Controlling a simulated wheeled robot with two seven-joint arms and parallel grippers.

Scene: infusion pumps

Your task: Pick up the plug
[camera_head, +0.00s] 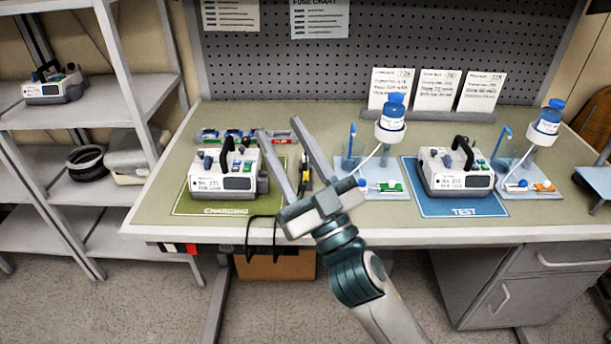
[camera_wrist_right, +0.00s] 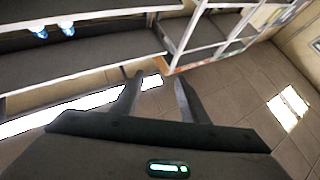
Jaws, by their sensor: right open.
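I cannot make out the plug for certain in either view. A thin black cable (camera_head: 249,234) loops down over the front edge of the table beside the charging mat, and its ends are hard to see. A white pump (camera_head: 223,183) with a black handle stands on the green charging mat (camera_head: 185,209). My right gripper (camera_head: 280,126) is open and empty, raised over the table to the right of that pump, with its fingers pointing away from me. Its two fingers also show in the right wrist view (camera_wrist_right: 160,77), with nothing between them. My left gripper is not in view.
A second pump (camera_head: 457,181) stands on the blue test mat (camera_head: 470,207). Stands with blue-capped bottles (camera_head: 391,122) flank it. A small black and yellow item (camera_head: 305,172) lies behind my right gripper. Shelves (camera_head: 75,112) stand at the left. The table's front strip is mostly clear.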

